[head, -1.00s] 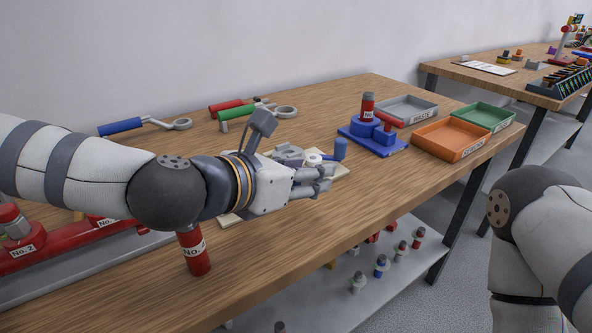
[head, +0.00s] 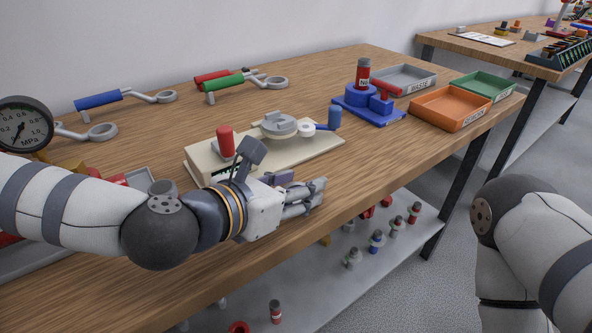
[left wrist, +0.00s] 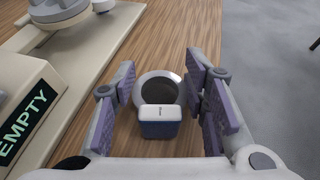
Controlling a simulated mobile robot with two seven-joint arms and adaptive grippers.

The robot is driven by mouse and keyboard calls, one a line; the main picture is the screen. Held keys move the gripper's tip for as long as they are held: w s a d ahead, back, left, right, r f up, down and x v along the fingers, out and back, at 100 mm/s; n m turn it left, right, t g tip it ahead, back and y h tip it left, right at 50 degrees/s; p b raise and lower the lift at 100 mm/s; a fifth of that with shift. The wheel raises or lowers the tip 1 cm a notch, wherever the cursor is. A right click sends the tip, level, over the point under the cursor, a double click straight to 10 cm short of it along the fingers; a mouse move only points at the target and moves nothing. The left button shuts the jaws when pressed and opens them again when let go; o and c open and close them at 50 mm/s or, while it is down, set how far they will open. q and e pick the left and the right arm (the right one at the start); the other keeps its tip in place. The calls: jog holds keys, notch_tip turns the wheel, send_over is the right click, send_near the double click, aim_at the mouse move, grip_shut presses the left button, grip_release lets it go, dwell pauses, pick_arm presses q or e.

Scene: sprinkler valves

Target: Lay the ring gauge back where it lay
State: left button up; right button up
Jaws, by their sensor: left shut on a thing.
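My left gripper (head: 308,196) is low over the front part of the bench, in front of the cream fixture (head: 322,143). In the left wrist view its purple-padded fingers (left wrist: 165,105) stand on either side of a grey ring gauge (left wrist: 158,80) with a short blue, white-topped block on its near side. The gripper is shut on this gauge, though the contact at the pads is not clear. The gauge is hidden behind the gripper in the head view. Bare wood shows around it, but I cannot tell whether it touches the bench. My right gripper is out of view.
The cream fixture carries a red post (head: 225,141) and a grey disc (head: 279,125). Behind are blue-handled (head: 103,101) and green-handled (head: 224,82) ring tools. A blue stand (head: 368,107) and an orange tray (head: 450,108) are right. The bench's front edge is close.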

pick_arm(q)
jog(key=shift+f, duration=0.2)
dwell(0.5)
jog(key=o, duration=1.4)
